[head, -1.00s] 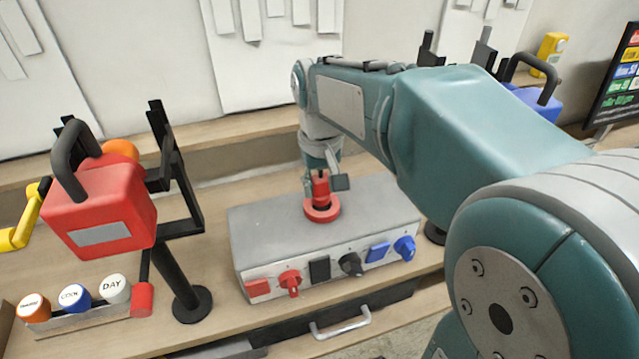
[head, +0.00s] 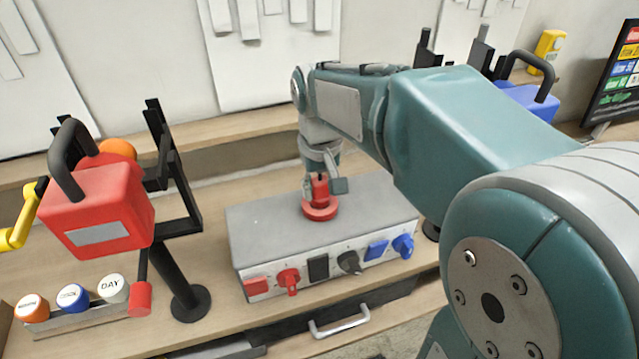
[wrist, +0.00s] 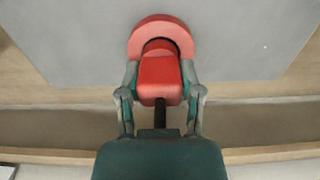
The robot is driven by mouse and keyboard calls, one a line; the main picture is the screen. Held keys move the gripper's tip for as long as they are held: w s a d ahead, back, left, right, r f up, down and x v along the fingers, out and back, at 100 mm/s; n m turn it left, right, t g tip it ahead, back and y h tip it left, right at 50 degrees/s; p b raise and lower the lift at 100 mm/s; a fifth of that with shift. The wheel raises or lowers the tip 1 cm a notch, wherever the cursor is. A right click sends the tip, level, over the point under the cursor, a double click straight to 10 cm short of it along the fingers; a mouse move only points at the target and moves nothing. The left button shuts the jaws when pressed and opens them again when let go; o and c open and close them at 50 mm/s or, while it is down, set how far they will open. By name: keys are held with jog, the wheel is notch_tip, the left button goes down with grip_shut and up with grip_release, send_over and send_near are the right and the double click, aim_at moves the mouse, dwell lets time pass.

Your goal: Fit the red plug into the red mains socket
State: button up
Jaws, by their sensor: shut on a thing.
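The red plug (head: 320,187) is upright, with my gripper (head: 323,185) shut on its sides. In the wrist view the plug (wrist: 159,82) sits between the two fingers of my gripper (wrist: 160,85), and a black cable or stem runs back from it. The round red socket (head: 320,211) is on top of the grey box, directly below the plug. It also shows in the wrist view (wrist: 160,30) as a red ring around the plug's far end. The plug's lower end is hidden, so I cannot tell how deep it sits in the socket.
The grey box (head: 270,222) carries red, black and blue switches on its front. A red canister (head: 95,205) hangs on a black stand to the left. Labelled knobs (head: 72,296) stand at the lower left. A drawer handle (head: 340,322) is below the box.

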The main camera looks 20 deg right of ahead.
aim_at(319, 179)
jog(key=shift+f, duration=0.75)
jog(key=o, duration=1.2)
notch_tip(319, 179, up, 12)
jog(key=shift+f, duration=0.1)
